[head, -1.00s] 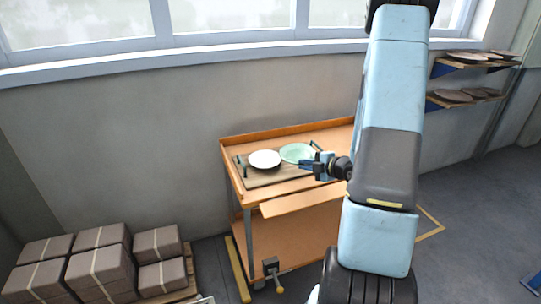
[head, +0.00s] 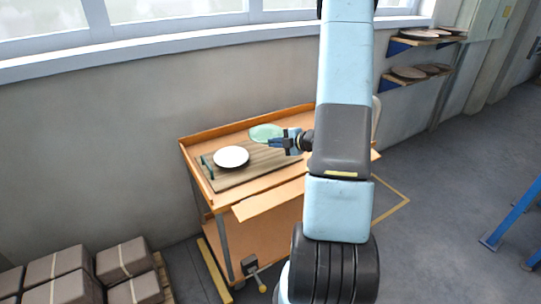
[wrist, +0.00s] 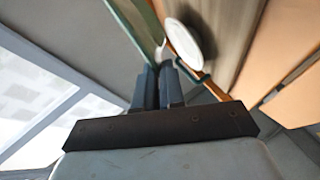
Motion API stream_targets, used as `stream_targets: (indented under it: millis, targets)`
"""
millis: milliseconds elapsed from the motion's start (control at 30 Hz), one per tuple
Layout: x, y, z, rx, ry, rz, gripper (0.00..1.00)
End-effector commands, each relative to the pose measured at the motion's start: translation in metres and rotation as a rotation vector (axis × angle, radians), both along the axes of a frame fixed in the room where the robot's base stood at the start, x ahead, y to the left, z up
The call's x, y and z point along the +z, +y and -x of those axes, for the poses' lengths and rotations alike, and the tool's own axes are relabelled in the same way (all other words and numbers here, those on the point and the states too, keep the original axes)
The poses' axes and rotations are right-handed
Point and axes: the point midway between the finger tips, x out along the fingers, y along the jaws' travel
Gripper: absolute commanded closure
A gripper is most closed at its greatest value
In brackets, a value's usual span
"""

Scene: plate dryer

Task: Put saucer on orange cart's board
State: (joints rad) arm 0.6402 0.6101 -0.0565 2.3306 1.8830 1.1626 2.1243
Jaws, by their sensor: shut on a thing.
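My gripper (head: 284,142) is shut on the rim of a pale green saucer (head: 264,132). The saucer appears held above the back right part of the wooden board (head: 247,171). In the wrist view the closed fingers (wrist: 160,80) pinch the green saucer (wrist: 137,24), which is seen nearly edge-on. A white saucer (head: 231,157) lies on the left part of the board and also shows in the wrist view (wrist: 183,44). The board has dark green handles and rests on top of the orange cart (head: 193,142).
The cart stands against the grey wall below the windows. Stacked brown boxes (head: 58,270) are at the lower left. Wall shelves with plates (head: 420,72) are at the upper right. A blue frame (head: 515,215) stands at the far right. Grey floor between is open.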

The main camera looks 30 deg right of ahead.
Motion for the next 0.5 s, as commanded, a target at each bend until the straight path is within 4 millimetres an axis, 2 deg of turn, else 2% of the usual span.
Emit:
stream_targets:
  millis: [300, 500]
  targets:
    - [-0.043, -0.01, -0.035, 0.001, 0.0, -0.002, 1.0]
    - [-0.054, -0.013, -0.045, 0.0, -0.001, 0.0, 1.0]
